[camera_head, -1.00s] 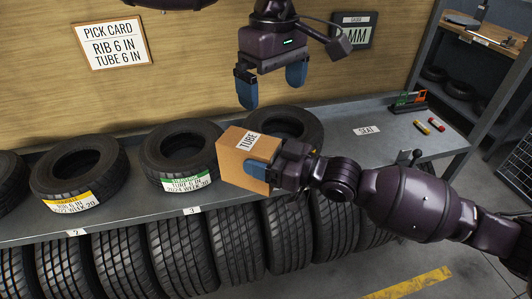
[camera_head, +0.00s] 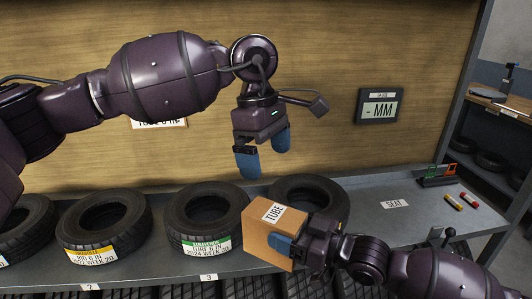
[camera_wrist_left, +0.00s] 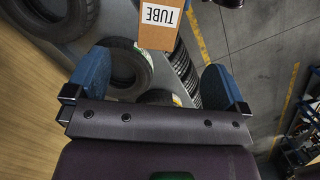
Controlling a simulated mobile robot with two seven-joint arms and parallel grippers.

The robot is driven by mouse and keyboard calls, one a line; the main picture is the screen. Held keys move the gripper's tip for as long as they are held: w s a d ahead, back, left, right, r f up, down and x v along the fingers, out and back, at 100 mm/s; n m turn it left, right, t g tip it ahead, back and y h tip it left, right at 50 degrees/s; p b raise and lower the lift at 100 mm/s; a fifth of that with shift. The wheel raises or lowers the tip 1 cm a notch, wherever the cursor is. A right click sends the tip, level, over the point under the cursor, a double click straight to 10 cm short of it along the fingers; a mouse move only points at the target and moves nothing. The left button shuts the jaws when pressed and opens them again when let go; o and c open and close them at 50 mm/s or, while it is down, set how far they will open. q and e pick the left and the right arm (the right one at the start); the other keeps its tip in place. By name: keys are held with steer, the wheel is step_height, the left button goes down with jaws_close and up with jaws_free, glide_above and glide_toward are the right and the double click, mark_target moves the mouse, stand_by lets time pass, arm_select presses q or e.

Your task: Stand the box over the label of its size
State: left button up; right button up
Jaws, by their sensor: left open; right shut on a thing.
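A brown cardboard box (camera_head: 257,238) with a white TUBE label on top is held in my right gripper (camera_head: 284,248), in front of the tyre farthest right on the shelf. No size can be read on it. My left gripper (camera_head: 264,158) is open and empty, pointing down above the box. In the left wrist view the box (camera_wrist_left: 158,36) shows beyond the open left fingers (camera_wrist_left: 155,78). Small number labels 2 (camera_head: 90,287) and 3 (camera_head: 209,278) are on the shelf's front edge. A SEAT label (camera_head: 396,204) lies on the shelf to the right.
Tyres stand along the shelf, including a yellow-labelled RIB 6 IN one (camera_head: 104,228) and a green-labelled TURF 6 IN one (camera_head: 199,217). A gauge reading "- MM" (camera_head: 379,107) hangs on the wall. Small coloured items (camera_head: 460,202) lie right. Bare shelf surrounds the SEAT label.

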mark_target(275, 213)
arm_select(q)
steer(key=f, duration=0.4)
steer(key=d+f, duration=0.1)
steer(key=f, duration=0.7)
steer(key=shift+s+d, duration=0.3)
steer(key=shift+s, duration=0.1)
steer(key=c, duration=1.1)
steer(key=shift+c, duration=0.2)
arm_select(e)
steer(key=o, duration=1.1)
steer(key=shift+o, duration=0.2)
steer(key=shift+d, duration=0.1)
